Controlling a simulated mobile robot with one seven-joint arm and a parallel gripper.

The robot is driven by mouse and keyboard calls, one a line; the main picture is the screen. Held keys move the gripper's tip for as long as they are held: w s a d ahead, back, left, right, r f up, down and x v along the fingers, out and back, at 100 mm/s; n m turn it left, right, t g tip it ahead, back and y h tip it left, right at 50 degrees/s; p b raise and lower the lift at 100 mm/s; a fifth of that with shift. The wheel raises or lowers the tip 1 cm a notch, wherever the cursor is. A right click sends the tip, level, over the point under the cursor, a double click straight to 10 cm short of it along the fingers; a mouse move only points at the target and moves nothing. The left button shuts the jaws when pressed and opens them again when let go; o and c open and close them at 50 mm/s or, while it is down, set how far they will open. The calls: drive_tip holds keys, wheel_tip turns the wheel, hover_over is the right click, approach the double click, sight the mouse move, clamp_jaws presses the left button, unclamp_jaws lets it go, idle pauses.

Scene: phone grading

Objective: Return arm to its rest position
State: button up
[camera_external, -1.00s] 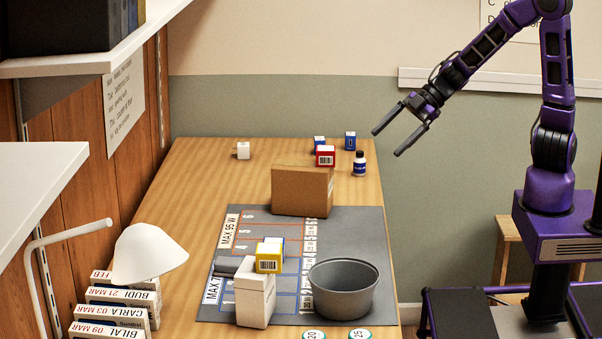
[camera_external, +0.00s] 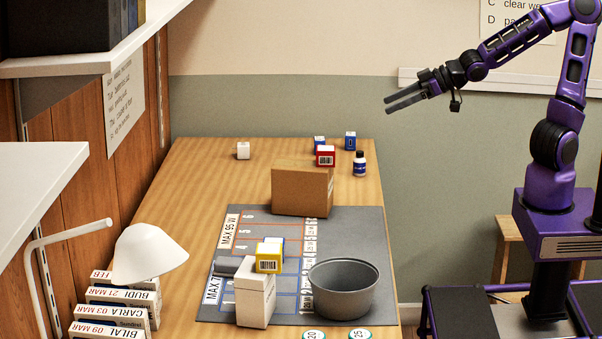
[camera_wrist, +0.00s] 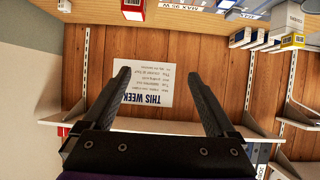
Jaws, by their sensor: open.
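My gripper (camera_external: 404,100) is raised above the far right part of the table, in front of the wall, with its fingers pointing left. In the wrist view my gripper (camera_wrist: 165,80) has its two dark fingers apart with nothing between them. The wooden wall and a notice (camera_wrist: 146,88) show behind the fingers there. My gripper touches nothing. My arm extends from the right side of the external view, with its elbow at the top right corner.
The table (camera_external: 200,190) carries a grey mat (camera_external: 365,230), a brown box (camera_external: 302,190), a grey bowl (camera_external: 343,290), a white carton (camera_external: 255,298), several small boxes and a blue bottle (camera_external: 359,163). A white lamp (camera_external: 148,255) stands front left. The air around my gripper is clear.

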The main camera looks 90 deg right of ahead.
drive_tip(key=s+a+r+g+p, duration=0.1)
drive_tip(key=s+a+r+g, duration=0.2)
drive_tip(key=s+a, duration=1.2)
drive_tip(key=a+g, duration=0.1)
drive_tip(key=g, duration=0.2)
drive_tip(key=shift+s+a+r+g, duration=0.2)
drive_tip(key=shift+a+g, duration=0.15)
drive_tip(key=shift+g, duration=0.05)
drive_tip(key=shift+o, duration=0.4)
